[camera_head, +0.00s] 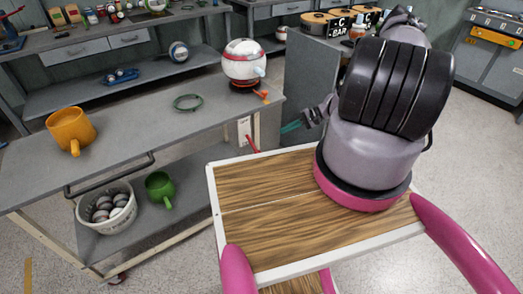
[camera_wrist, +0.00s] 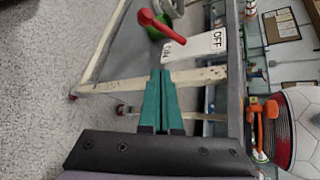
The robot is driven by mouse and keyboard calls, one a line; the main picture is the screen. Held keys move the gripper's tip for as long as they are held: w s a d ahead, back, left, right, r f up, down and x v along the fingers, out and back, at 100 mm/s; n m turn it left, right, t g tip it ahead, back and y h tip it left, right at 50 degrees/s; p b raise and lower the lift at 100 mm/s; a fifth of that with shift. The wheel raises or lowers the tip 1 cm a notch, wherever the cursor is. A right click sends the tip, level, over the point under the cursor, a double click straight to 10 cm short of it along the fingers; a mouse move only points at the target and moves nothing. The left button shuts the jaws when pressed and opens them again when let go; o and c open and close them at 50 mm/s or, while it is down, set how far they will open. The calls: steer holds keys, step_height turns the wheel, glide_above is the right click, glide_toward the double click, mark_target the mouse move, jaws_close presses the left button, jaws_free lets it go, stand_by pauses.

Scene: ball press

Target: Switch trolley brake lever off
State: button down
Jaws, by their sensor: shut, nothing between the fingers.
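The red brake lever (camera_head: 252,144) is on the near right end of the grey trolley (camera_head: 140,128), beside a white plate (camera_head: 244,129). In the wrist view the lever (camera_wrist: 162,27) has a round knob and leans out on the ON side of the plate (camera_wrist: 196,47), which is marked ON and OFF. My gripper (camera_head: 287,128) has teal fingers and is just right of the lever and plate in the head view. In the wrist view my gripper (camera_wrist: 160,74) is shut and empty, its tips just below the plate, apart from the lever knob.
A white and red ball (camera_head: 244,61) sits on the trolley top with an orange handle (camera_head: 264,95). An orange mug (camera_head: 71,130) and a green ring (camera_head: 188,102) are also on top. A bucket (camera_head: 105,218) and a green mug (camera_head: 160,190) stand on the lower shelf.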

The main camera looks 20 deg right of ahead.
mark_target(253, 145)
step_height(253, 145, down, 6)
steer(key=s+a+m+t+y, duration=0.1)
steer(key=a, duration=0.1)
steer(key=shift+s+f, duration=0.2)
steer(key=shift+s, duration=0.05)
steer(key=s+a+f, duration=0.1)
steer(key=a, duration=0.8)
steer(key=shift+a+f, duration=0.15)
